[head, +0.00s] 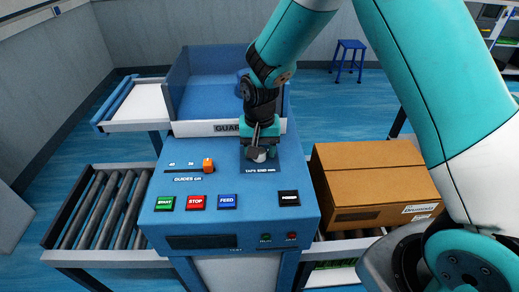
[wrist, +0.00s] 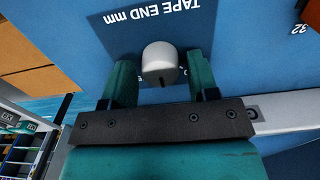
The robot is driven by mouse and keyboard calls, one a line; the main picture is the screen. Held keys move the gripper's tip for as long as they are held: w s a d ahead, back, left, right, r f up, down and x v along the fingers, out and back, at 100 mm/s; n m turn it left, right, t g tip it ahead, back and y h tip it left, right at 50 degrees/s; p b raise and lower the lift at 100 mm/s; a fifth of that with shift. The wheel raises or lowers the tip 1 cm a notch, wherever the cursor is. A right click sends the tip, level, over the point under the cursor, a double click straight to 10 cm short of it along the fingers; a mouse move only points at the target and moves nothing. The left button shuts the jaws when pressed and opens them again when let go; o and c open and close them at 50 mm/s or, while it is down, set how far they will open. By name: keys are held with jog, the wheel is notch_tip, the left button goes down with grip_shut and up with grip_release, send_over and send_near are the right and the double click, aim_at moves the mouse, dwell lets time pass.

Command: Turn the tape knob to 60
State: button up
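The tape knob (wrist: 159,60) is a pale round knob with a dark mark on its near side, on a dark plate lettered "TAPE END mm". In the head view the knob (head: 260,157) shows only partly below my gripper. My gripper (wrist: 162,75) is open, with one teal finger on each side of the knob. In the wrist view a gap shows between the knob and each finger. In the head view the gripper (head: 260,148) hangs over the knob's plate (head: 259,167). The scale numbers around the knob are mostly hidden or unreadable.
On the blue panel are an orange guide slider (head: 208,165), a green START button (head: 165,203), a red STOP button (head: 196,202), a blue FEED button (head: 228,201) and a black button (head: 289,198). A cardboard box (head: 370,180) stands right of the panel; rollers (head: 105,208) lie left.

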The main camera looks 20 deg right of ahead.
jog(key=shift+o, duration=0.3)
notch_tip(320, 180, up, 17)
jog(key=b, duration=0.2)
jog(key=shift+r, duration=0.2)
dwell(0.3)
jog(key=s+a+r+n+y, duration=0.1)
jog(key=s+n, duration=0.4)
jog(key=s, duration=0.6)
jog(key=shift+a+r+y, duration=0.4)
jog(key=shift+a, duration=0.15)
jog(key=s+n, duration=0.2)
jog(key=s, duration=0.2)
jog(key=s+a+n+y, duration=0.1)
jog(key=s+n, duration=0.1)
jog(key=s, duration=0.3)
jog(key=s+a+f+n+y, duration=0.1)
jog(key=s, duration=0.4)
jog(key=shift+a+n, duration=0.25)
jog(key=shift+n, duration=0.15)
jog(key=shift+c, duration=0.2)
